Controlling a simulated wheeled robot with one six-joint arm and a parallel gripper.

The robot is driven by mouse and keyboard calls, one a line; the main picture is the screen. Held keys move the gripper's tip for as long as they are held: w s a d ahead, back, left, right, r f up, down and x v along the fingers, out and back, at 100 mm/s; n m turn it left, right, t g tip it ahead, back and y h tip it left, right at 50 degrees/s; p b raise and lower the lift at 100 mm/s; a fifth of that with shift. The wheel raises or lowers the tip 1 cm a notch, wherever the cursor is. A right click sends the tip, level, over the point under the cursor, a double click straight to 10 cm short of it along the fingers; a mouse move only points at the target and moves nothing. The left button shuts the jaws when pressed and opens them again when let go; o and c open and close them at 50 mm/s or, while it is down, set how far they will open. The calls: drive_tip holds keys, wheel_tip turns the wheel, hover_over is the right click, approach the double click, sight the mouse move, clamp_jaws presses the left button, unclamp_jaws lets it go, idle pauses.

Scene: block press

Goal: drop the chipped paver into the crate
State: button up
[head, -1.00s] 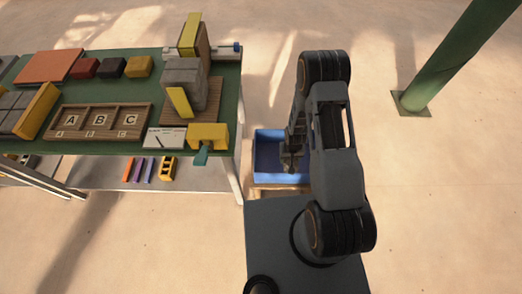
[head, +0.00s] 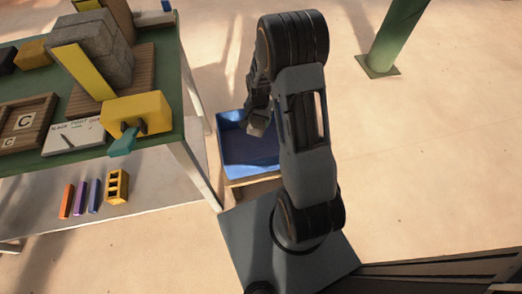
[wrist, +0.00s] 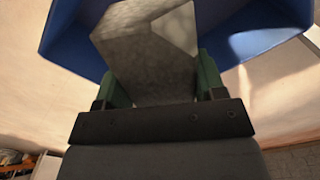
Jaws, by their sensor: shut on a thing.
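The chipped paver (wrist: 150,55) is a grey stone block with a slanted, lighter face at one corner. My gripper (wrist: 160,82) is shut on it, with a green finger at each side. In the head view, the small grey paver (head: 256,127) shows below my gripper, over the crate. The crate (head: 236,158) is an open blue box on a low wooden base beside the table. Its blue walls (wrist: 258,35) show behind the paver in the wrist view. My arm hides the crate's right side in the head view.
A green-topped table (head: 172,95) stands left of the crate, with a yellow press part (head: 145,110), grey blocks (head: 95,50) and a lettered tray (head: 25,122). Several coloured pieces lie on its lower shelf (head: 150,190). A green post (head: 395,35) stands at the back right. Open floor lies around.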

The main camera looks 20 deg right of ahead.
drive_tip(key=shift+d+f+m+b, duration=0.95)
drive_tip(key=shift+m+b, duration=0.25)
drive_tip(key=shift+b, duration=1.3)
drive_tip(key=shift+d, duration=0.1)
wheel_tip(320, 180, down, 6)
drive_tip(key=b, duration=0.5)
drive_tip(key=shift+r, duration=0.25)
drive_tip(key=o, duration=1.6)
drive_tip(key=shift+c, duration=0.2)
drive_tip(key=shift+s, duration=0.1)
wheel_tip(320, 180, up, 14)
drive_tip(key=p, duration=0.5)
drive_tip(key=shift+f+p, duration=0.1)
drive_tip(key=shift+p, duration=0.25)
